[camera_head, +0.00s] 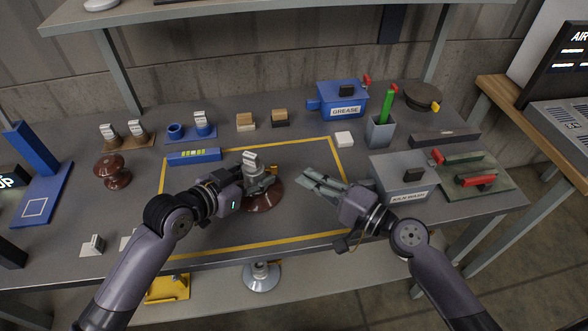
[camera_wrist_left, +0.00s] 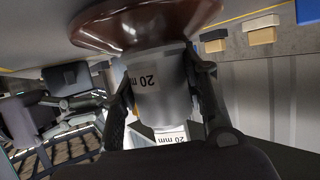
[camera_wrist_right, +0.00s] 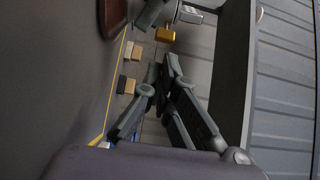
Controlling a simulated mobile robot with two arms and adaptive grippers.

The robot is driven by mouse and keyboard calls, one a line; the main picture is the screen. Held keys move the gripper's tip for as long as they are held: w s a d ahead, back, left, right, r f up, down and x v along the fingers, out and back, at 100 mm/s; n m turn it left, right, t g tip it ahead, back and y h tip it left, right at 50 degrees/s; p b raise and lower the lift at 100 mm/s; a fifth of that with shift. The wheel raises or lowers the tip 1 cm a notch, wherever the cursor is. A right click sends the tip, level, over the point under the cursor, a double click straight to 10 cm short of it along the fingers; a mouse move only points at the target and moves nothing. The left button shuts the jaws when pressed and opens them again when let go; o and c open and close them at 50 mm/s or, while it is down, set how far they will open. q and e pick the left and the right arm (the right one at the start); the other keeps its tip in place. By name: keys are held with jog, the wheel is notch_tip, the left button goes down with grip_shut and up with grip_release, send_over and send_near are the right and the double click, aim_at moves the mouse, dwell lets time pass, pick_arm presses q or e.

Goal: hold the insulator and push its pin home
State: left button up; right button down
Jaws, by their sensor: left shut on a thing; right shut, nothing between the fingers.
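The insulator's brown disc (camera_head: 262,198) rests on the work table inside the yellow outline. Its grey cap (camera_wrist_left: 165,92) carries a "20 mm" label, and a second labelled piece (camera_wrist_left: 172,137) sits at the cap's end. My left gripper (camera_head: 243,184) is shut on the cap, a finger on each side in the left wrist view. A small gold-coloured piece (camera_wrist_right: 165,35) is at the insulator's cap; I cannot tell how deep it sits. My right gripper (camera_head: 305,174) is shut and empty, to the right of the insulator and apart from it.
A blue grease box (camera_head: 342,101), a grey cup (camera_head: 380,132) and a grey box (camera_head: 402,174) stand at the right. A blue level (camera_head: 194,156) lies behind the left gripper. Another brown insulator (camera_head: 112,171) stands at the left. The outlined area's front is clear.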

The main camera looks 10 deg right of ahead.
pick_arm(q)
jog(key=shift+w+a+r, duration=0.1)
jog(key=shift+a+r, duration=0.05)
pick_arm(e)
jog(key=shift+v, duration=1.85)
pick_arm(q)
jog(key=o, duration=1.5)
pick_arm(e)
jog(key=shift+w+d, duration=0.1)
jog(key=shift+w, duration=0.05)
pick_arm(q)
jog(key=shift+a, duration=0.1)
